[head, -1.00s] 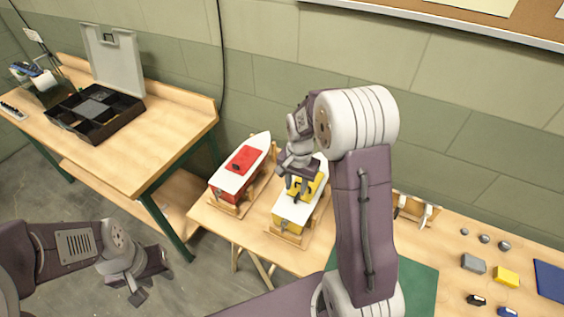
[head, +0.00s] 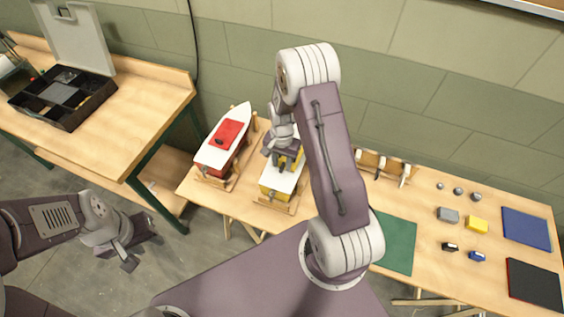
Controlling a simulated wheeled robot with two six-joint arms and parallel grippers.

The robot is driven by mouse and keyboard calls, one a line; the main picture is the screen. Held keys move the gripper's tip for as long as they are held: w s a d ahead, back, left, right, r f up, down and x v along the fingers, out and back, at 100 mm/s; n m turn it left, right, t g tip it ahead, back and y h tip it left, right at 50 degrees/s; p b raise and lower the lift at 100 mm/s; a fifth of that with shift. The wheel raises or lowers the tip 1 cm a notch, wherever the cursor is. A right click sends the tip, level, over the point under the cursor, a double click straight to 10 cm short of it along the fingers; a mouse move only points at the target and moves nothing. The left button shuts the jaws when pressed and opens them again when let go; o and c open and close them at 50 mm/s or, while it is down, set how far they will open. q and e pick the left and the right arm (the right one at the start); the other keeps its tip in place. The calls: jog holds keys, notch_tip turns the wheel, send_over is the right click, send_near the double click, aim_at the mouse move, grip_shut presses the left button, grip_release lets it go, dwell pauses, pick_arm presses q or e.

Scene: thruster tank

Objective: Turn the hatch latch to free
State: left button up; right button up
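A white boat with a yellow hatch and yellow hull parts (head: 275,178) sits on a wooden stand, its far part hidden by my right arm. My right gripper (head: 283,158) points down over the yellow hatch, very close to it. Whether its fingers touch or hold a latch there is hidden. A second white boat with a red hatch (head: 229,132) stands to its left, with a small black latch (head: 219,142) on the hatch. My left gripper (head: 142,246) is open and empty over the floor, far from both boats.
The wooden table (head: 430,190) holds a green mat (head: 397,243), a wooden rack (head: 385,165), several small blocks and knobs, a blue mat (head: 526,229) and a black mat (head: 534,285). A second bench (head: 120,150) at left carries an open black case (head: 62,98).

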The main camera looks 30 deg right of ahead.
jog(key=shift+s+f, duration=0.15)
jog(key=shift+f, duration=0.25)
jog(key=shift+w+f, duration=0.15)
jog(key=shift+w, duration=0.05)
grip_shut()
